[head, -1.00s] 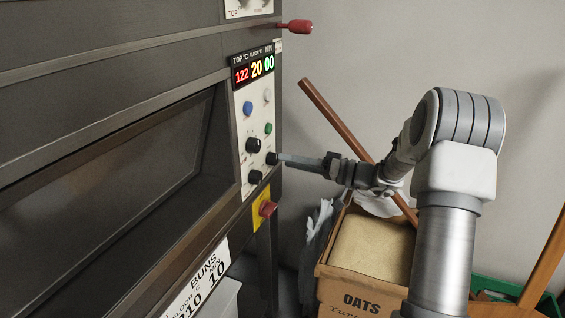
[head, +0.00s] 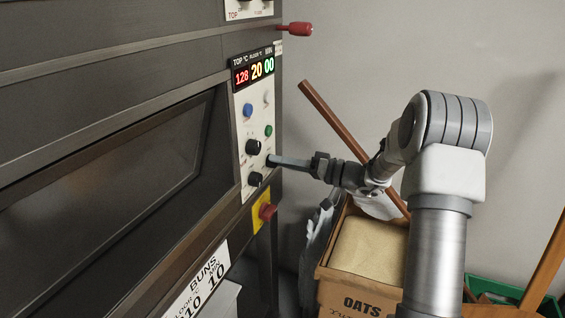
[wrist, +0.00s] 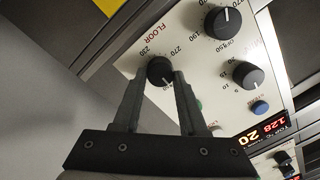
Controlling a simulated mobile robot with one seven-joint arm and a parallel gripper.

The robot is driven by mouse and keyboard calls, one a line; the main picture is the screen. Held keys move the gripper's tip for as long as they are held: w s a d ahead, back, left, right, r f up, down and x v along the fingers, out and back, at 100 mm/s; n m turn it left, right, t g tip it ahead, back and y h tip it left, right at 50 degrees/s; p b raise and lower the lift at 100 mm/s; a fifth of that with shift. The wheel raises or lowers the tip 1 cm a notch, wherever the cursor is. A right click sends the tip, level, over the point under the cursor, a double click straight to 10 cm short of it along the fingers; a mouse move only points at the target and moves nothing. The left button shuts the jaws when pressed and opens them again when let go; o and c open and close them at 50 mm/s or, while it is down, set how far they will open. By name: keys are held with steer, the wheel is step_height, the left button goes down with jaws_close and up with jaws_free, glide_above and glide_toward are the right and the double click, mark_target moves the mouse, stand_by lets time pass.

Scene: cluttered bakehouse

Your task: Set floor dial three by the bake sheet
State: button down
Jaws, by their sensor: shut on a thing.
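The floor dial (wrist: 160,70) is a black knob under the word FLOOR on the oven's pale panel, with its scale partly hidden by my fingers. My gripper (wrist: 161,80) is shut on this dial, one finger on each side. In the head view my gripper (head: 272,161) reaches the panel from the right and mostly hides the dial. The display (head: 255,69) reads 128 in red, 20 in yellow and 00 in green. The bake sheet (head: 196,292) hangs at the lower front, reading BUNS, 10 and 10, with its lower left cut off.
Other black knobs (head: 253,146) (head: 256,179) sit close to my gripper. A blue button (head: 247,110), a green button (head: 268,131) and a red knob on a yellow plate (head: 266,211) are near. An oats box (head: 362,290) and a leaning wooden pole (head: 325,112) stand below and behind my arm.

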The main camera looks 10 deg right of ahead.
steer(key=shift+m, duration=0.4)
steer(key=shift+s+a+f+m+t+h+p, duration=0.1)
steer(key=shift+m+t+p, duration=0.15)
steer(key=shift+m+p, duration=3.4)
steer(key=shift+s+f+m+t+h+p, duration=0.2)
steer(key=shift+m+p, duration=1.4)
steer(key=shift+m, duration=4)
steer(key=shift+w+a+r+m+t+p, duration=0.1)
steer(key=shift+m+t+p, duration=0.25)
steer(key=shift+m+p, duration=3.3)
steer(key=shift+f+m+b, duration=0.15)
steer(key=shift+m+b, duration=0.8)
steer(key=shift+m, duration=0.25)
steer(key=shift+c, duration=2.2)
jaws_free()
